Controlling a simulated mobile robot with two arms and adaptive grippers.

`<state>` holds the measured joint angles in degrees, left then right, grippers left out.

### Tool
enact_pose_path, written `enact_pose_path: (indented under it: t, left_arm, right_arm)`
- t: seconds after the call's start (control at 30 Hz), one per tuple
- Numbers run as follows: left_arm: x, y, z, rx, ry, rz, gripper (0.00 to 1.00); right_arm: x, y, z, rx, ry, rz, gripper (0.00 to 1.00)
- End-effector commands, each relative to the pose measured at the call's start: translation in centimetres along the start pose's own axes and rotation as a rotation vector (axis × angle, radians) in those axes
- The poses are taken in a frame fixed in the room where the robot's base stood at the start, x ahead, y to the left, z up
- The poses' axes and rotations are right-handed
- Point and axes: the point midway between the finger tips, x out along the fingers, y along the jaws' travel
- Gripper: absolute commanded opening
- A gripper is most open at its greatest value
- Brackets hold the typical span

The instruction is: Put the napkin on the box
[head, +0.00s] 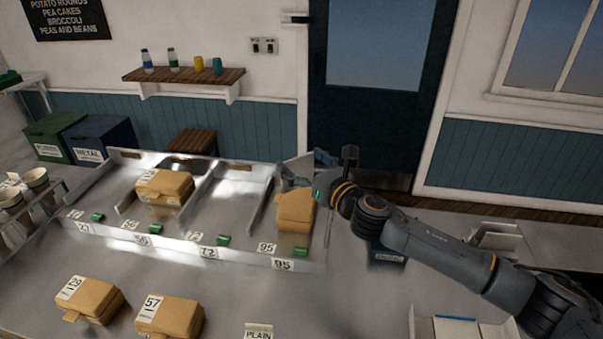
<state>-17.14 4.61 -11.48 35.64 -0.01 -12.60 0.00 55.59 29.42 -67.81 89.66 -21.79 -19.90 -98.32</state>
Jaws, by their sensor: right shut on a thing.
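A tan carton box (294,219) is in the right-hand lane of the metal chute, above the 95 tags. Another tan box (164,186) lies in a lane further left. Boxes marked 28 (90,299) and 57 (170,317) lie on the counter in front. I cannot make out a napkin for certain. My left gripper is not in view.
Low metal dividers and a front lip with number tags (208,252) bound the lanes. A dark blue labelled container (386,254) stands right of the chute, under my arm. A metal holder (497,239) is further right. Cups (36,180) stand at the left.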

Motion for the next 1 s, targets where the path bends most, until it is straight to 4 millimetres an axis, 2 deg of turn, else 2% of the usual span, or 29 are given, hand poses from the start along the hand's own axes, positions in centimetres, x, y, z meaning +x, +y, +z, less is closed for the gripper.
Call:
enact_pose_path:
  t: [0.17, 0.4, 0.87, 0.9, 0.93, 1.0]
  left_arm:
    - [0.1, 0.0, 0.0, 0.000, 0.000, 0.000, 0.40]
    - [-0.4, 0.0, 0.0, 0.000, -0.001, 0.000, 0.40]
    - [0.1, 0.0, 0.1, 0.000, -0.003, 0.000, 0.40]
    - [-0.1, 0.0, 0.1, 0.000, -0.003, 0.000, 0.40]
    - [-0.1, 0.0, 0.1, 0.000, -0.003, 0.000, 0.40]
    - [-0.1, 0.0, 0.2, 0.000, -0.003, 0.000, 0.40]
  right_arm:
    - [0.8, -0.3, -1.3, 0.002, 0.002, -0.001, 0.74]
    - [0.7, -0.3, -3.9, 0.003, 0.003, 0.000, 0.74]
    - [0.7, -0.4, -4.7, 0.000, 0.001, 0.000, 0.74]
    - [0.7, -0.4, -4.5, 0.000, 0.001, 0.000, 0.94]
    - [0.7, -0.4, -4.5, 0.000, 0.001, 0.000, 1.00]
    - [0.7, -0.4, -4.5, 0.000, 0.001, 0.000, 1.00]
